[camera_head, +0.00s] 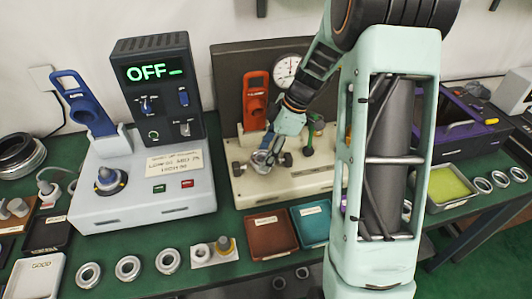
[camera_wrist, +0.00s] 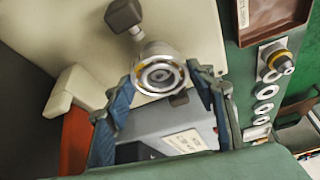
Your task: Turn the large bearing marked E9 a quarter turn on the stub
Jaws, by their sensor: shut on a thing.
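A large steel bearing (camera_wrist: 158,74) with a yellow mark on its rim is between the fingertips in the wrist view. It also shows as a small ring (camera_head: 261,157) at the front of the cream fixture (camera_head: 247,196) in the head view. No E9 marking is readable. My gripper (camera_head: 274,150) reaches down to it from the upper right, and its two blue-padded fingers (camera_wrist: 163,78) are shut on the bearing from both sides. The stub is mostly hidden behind the bearing; I see only a grey round centre.
Black clamp knobs (camera_wrist: 124,15) stand close to the bearing. A dial gauge (camera_head: 287,70) and an orange handle (camera_head: 255,100) are behind. The grey control box (camera_head: 150,65) reads OFF. Brown (camera_head: 270,234) and teal (camera_head: 311,222) trays and loose rings (camera_head: 128,267) lie in front.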

